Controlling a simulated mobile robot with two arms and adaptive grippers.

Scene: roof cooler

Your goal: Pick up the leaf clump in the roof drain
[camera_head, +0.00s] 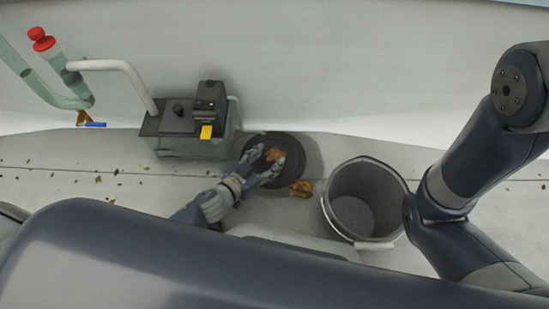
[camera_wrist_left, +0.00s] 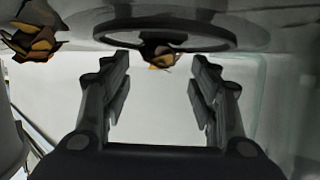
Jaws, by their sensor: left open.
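A brown-orange leaf clump (camera_head: 274,154) lies in the round dark roof drain (camera_head: 255,143). In the left wrist view the same clump (camera_wrist_left: 160,56) sits at the drain's rim (camera_wrist_left: 200,38), centred beyond the fingertips. My left gripper (camera_head: 265,170) is over the near side of the drain, its fingers apart and pointing at the clump. In the left wrist view the left gripper (camera_wrist_left: 163,70) is open with nothing between its fingers. My right arm shows at the right of the head view, but its gripper is out of sight.
A second leaf clump (camera_head: 301,188) lies on the roof just right of the drain. An empty grey bucket (camera_head: 368,200) stands further right. A grey-green box (camera_head: 190,146) with a black top stands left of the drain. Small leaf bits are scattered on the roof.

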